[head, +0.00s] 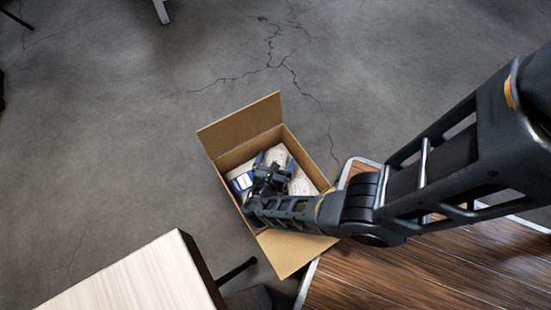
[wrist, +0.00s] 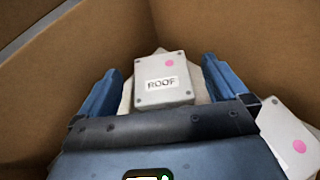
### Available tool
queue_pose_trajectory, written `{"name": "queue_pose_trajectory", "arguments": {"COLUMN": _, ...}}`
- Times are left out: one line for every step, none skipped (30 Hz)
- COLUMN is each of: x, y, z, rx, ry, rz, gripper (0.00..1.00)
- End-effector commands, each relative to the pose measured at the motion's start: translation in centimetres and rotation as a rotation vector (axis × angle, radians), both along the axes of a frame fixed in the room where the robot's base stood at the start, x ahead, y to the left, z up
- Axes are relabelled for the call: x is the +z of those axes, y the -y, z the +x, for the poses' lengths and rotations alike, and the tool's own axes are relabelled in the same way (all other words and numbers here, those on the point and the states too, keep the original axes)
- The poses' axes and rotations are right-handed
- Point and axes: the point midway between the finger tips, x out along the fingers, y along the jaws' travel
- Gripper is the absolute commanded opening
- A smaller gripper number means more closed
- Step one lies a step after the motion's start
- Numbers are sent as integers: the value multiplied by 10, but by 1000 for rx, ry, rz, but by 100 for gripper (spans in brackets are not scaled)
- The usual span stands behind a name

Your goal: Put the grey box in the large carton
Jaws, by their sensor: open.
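The large carton (head: 247,126) stands open on the floor, its flaps folded outward. My gripper (head: 268,178) reaches down into it. In the wrist view my gripper (wrist: 161,68) is open, with its two blue fingers apart. In the head view my gripper and arm partly cover the carton's contents.
Another pale box with a pink dot (wrist: 289,140) lies at the lower right in the wrist view. A blue-and-white item (head: 241,182) lies in the carton. A dark wooden table (head: 400,275) and a pale tabletop (head: 140,280) stand near it. The floor (head: 110,110) behind is clear.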

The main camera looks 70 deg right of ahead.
Motion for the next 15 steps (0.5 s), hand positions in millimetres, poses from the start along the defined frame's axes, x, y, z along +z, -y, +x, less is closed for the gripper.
{"name": "queue_pose_trajectory", "arguments": {"x": 0, "y": 0, "z": 0, "rx": -1, "ry": 0, "rz": 1, "gripper": 100}}
{"name": "queue_pose_trajectory", "arguments": {"x": 1, "y": 0, "z": -1, "rx": -1, "ry": 0, "rz": 1, "gripper": 100}}
{"name": "queue_pose_trajectory", "arguments": {"x": 2, "y": 0, "z": -1, "rx": -1, "ry": 0, "rz": 1, "gripper": 100}}
{"name": "queue_pose_trajectory", "arguments": {"x": 3, "y": 0, "z": -1, "rx": -1, "ry": 0, "rz": 2, "gripper": 100}}
{"name": "queue_pose_trajectory", "arguments": {"x": 4, "y": 0, "z": -1, "rx": -2, "ry": 0, "rz": 2, "gripper": 100}}
{"name": "queue_pose_trajectory", "arguments": {"x": 6, "y": 0, "z": -1, "rx": -3, "ry": 2, "rz": 2, "gripper": 100}}
{"name": "queue_pose_trajectory", "arguments": {"x": 8, "y": 0, "z": -1, "rx": -3, "ry": 2, "rz": 2, "gripper": 100}}
{"name": "queue_pose_trajectory", "arguments": {"x": 10, "y": 0, "z": -1, "rx": -5, "ry": 1, "rz": 2, "gripper": 100}}
{"name": "queue_pose_trajectory", "arguments": {"x": 13, "y": -1, "z": -2, "rx": -5, "ry": 1, "rz": 1, "gripper": 100}}
{"name": "queue_pose_trajectory", "arguments": {"x": 18, "y": -8, "z": -1, "rx": 2, "ry": 1, "rz": 1, "gripper": 100}}
{"name": "queue_pose_trajectory", "arguments": {"x": 20, "y": -13, "z": -1, "rx": 4, "ry": 1, "rz": 0, "gripper": 100}}
{"name": "queue_pose_trajectory", "arguments": {"x": 23, "y": -20, "z": -2, "rx": 5, "ry": 1, "rz": 0, "gripper": 100}}
{"name": "queue_pose_trajectory", "arguments": {"x": 25, "y": -25, "z": -3, "rx": 5, "ry": 1, "rz": 0, "gripper": 100}}
{"name": "queue_pose_trajectory", "arguments": {"x": 27, "y": -30, "z": -4, "rx": 4, "ry": 0, "rz": 0, "gripper": 100}}
{"name": "queue_pose_trajectory", "arguments": {"x": 30, "y": -37, "z": -5, "rx": 5, "ry": 1, "rz": 0, "gripper": 100}}
